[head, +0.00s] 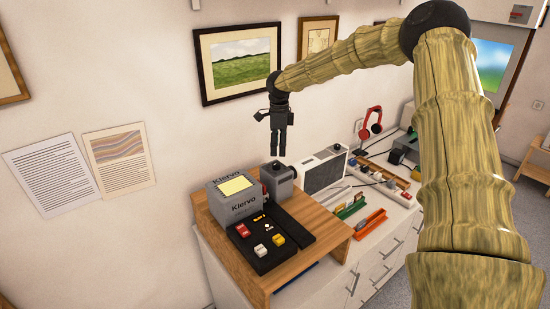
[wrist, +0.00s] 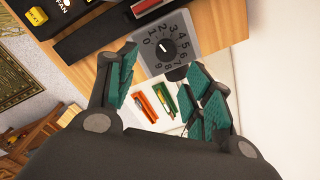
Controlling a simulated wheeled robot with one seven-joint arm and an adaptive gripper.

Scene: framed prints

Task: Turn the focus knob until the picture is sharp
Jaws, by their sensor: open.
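The focus knob (wrist: 165,48) is a round black knob on a grey plate numbered around it, with a short white mark whose exact reading I cannot tell. In the head view a dark knob (head: 276,166) tops the small grey box (head: 281,183) beside the Klervo machine. My gripper (head: 278,152) points down above that box, apart from it. In the wrist view my gripper (wrist: 162,62) is open and empty, its green-padded fingers to either side below the dial. A blurred blue and green picture (head: 490,60) shows at the upper right, partly hidden by my arm.
The grey Klervo machine (head: 232,200) with a yellow panel and a black button panel (head: 268,240) share the wooden top (head: 325,238). A speaker-like box (head: 322,172), red headphones (head: 370,122) and trays stand to the right. A framed landscape (head: 240,62) hangs behind my gripper.

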